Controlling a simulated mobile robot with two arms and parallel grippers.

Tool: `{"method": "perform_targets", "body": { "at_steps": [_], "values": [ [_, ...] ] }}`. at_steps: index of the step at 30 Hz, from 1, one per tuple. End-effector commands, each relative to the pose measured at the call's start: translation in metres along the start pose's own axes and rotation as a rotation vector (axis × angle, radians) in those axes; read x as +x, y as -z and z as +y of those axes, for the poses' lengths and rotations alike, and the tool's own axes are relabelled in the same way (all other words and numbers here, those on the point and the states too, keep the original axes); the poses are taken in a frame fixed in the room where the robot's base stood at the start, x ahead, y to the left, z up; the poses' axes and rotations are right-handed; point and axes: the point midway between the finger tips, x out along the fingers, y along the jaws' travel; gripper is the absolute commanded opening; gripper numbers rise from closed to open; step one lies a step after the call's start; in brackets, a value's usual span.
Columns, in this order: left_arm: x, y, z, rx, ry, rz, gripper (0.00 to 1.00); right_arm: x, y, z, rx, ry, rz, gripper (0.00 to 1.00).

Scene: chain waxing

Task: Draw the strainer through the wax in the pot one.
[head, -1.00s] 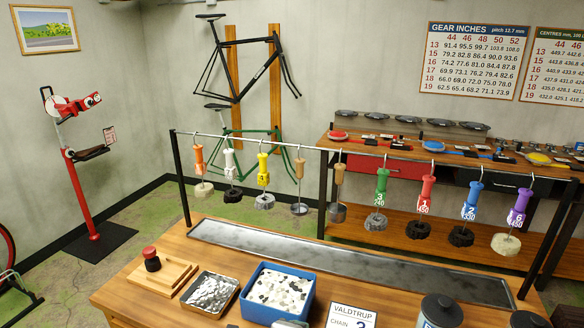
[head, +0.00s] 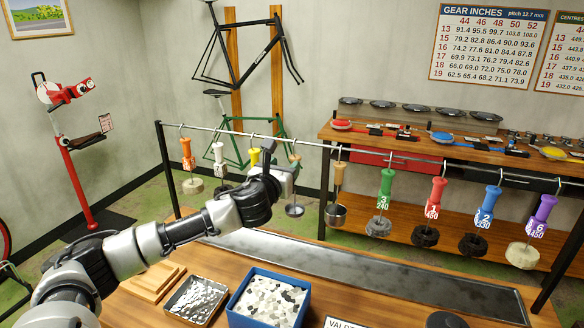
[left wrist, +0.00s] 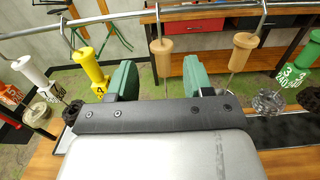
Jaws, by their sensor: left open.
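Two wooden-handled tools hang from the rail. The left one (head: 294,159) ends in a flat round head (head: 294,210). The right one (head: 339,174) ends in a metal cup (head: 336,214). I cannot tell for sure which is the strainer. My left gripper (head: 270,162) is open near the left tool. In the left wrist view, that left wooden handle (left wrist: 162,57) stands between the green finger pads, and the right one (left wrist: 240,52) is outside them. A dark rounded top (head: 440,320), possibly a pot, shows at the bottom edge; no wax or number shows on it. My right gripper is not in view.
Orange, white and yellow handles hang left of the wooden ones. Green (head: 386,183), red, blue and purple ones hang right. A long metal tray (head: 370,270) lies below the rail. A blue bin (head: 268,300), foil tray (head: 196,299) and wooden boards (head: 152,281) are in front.

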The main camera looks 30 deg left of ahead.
Motion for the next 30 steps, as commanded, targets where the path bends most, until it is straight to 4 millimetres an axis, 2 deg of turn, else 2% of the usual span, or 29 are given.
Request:
{"method": "perform_targets", "body": {
  "at_steps": [17, 18, 21, 30],
  "values": [
    [0.081, 0.002, -0.001, -0.005, 0.000, 0.000, 0.51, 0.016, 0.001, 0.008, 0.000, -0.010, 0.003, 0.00],
    [0.080, 0.011, -0.001, -0.002, 0.001, 0.004, 0.51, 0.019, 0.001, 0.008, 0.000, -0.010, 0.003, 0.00],
    [0.079, 0.021, -0.001, -0.001, 0.000, 0.003, 0.51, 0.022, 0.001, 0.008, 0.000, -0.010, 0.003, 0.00],
    [0.079, 0.033, -0.001, -0.003, 0.000, 0.001, 0.51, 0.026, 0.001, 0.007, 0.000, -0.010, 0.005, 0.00]
  ]
}}
